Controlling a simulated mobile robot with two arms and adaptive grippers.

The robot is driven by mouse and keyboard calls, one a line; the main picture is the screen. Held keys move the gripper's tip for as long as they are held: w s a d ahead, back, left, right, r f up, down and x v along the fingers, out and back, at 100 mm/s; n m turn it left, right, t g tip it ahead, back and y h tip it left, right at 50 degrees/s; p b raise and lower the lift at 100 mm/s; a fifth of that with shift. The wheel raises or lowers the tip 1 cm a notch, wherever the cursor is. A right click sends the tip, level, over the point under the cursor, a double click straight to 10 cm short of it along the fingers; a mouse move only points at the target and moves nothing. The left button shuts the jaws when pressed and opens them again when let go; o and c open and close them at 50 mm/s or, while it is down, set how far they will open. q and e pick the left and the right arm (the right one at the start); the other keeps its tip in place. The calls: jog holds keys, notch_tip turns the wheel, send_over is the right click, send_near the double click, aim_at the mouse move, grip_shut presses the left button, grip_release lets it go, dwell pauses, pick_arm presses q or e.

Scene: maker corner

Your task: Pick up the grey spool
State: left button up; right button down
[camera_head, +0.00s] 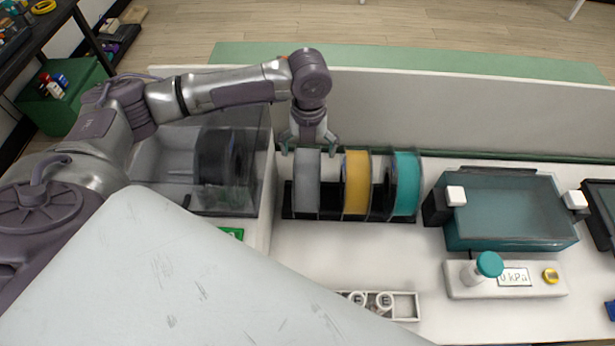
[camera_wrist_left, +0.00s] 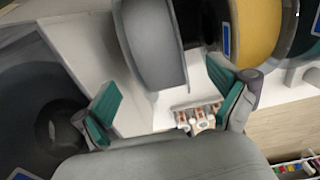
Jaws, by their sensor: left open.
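The grey spool (camera_head: 307,180) stands upright at the left end of a black rack (camera_head: 330,215), beside a yellow spool (camera_head: 356,182) and a teal spool (camera_head: 404,183). My left gripper (camera_head: 309,146) is open and empty, just above and behind the top of the grey spool. In the left wrist view, the grey spool (camera_wrist_left: 153,45) shows beyond the gap between the teal-padded fingertips of the gripper (camera_wrist_left: 170,95). The yellow spool (camera_wrist_left: 258,28) is to its right there. I cannot tell whether a fingertip touches the spool. My right gripper is not in view.
A clear box with a dark spool (camera_head: 218,158) stands left of the rack. A teal lidded container (camera_head: 510,215) and a small stand with a teal knob (camera_head: 489,264) are at the right. A small white tray (camera_head: 405,306) lies in front. A low panel (camera_head: 450,115) runs behind.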

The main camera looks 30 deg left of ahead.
aim_at(307, 157)
pick_arm(q)
jog(key=shift+w+a+f, duration=0.1)
jog(key=shift+f, duration=0.55)
notch_tip(307, 157, down, 4)
jog(key=shift+r+p, duration=0.25)
jog(key=shift+p, duration=0.7)
jog(key=shift+a+f, duration=0.1)
jog(key=shift+f, duration=0.45)
jog(key=shift+r, duration=0.1)
jog(key=c, duration=0.5)
grip_shut()
jog(key=shift+r, duration=0.1)
